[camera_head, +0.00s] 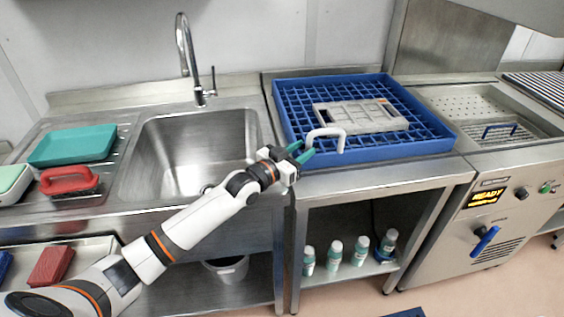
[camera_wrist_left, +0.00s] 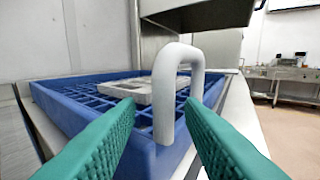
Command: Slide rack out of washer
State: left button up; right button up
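The blue rack (camera_head: 395,152) sits on the steel counter between the sink and the washer. It also shows in the left wrist view (camera_wrist_left: 80,118). A grey mould plate (camera_head: 362,117) lies in it. A white loop handle (camera_head: 326,133) stands up at the rack's front edge; it fills the middle of the left wrist view (camera_wrist_left: 164,100). My left gripper (camera_head: 305,153) is just in front of the handle. Its green fingers are spread, one on each side of the handle, with gaps visible in the wrist view. My right gripper is not in view.
The washer (camera_head: 490,205) stands at the right with a lit display and a blue lever (camera_head: 485,240). The sink (camera_head: 195,150) and faucet (camera_head: 186,50) are at the left. Several bottles (camera_head: 360,250) stand on the shelf below. A green tray (camera_head: 75,145) and red brush (camera_head: 68,180) lie at the far left.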

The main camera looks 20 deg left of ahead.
pick_arm(q)
jog(key=b+v, duration=0.1)
jog(key=v, duration=0.8)
jog(key=shift+s+a, duration=0.2)
jog(key=shift+s, duration=0.15)
jog(key=shift+f, duration=0.1)
